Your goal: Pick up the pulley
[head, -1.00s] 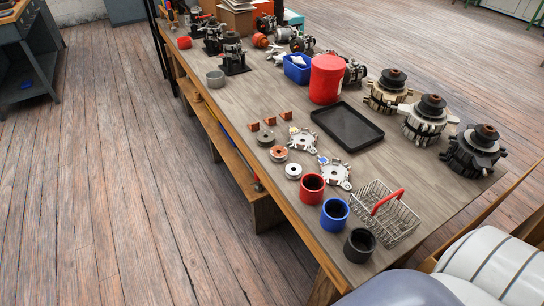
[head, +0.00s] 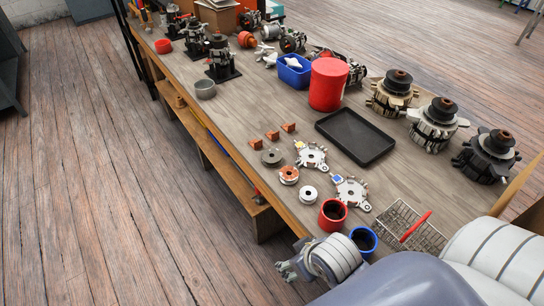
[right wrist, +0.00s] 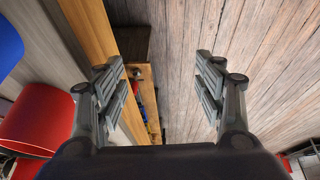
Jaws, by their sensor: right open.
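Three small round pulley-like parts lie in a row near the table's front edge in the head view: a dark grey one (head: 271,158), a copper-coloured one (head: 288,175) and a bright silver one (head: 308,194). I cannot tell which one is the task's pulley. My right gripper (head: 287,270) is low in the head view, off the table's front edge and apart from these parts. In the right wrist view it (right wrist: 160,90) is open and empty, its fingers wide apart over the table edge and floor. My left gripper is not in view.
A red cup (head: 332,214) and a blue cup (head: 364,241) stand close to my right arm; a wire basket (head: 411,228) is beside them. Silver brackets (head: 350,193), a black tray (head: 355,136) and a red canister (head: 328,84) lie farther back. The right wrist view shows the red cup (right wrist: 38,118) at left.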

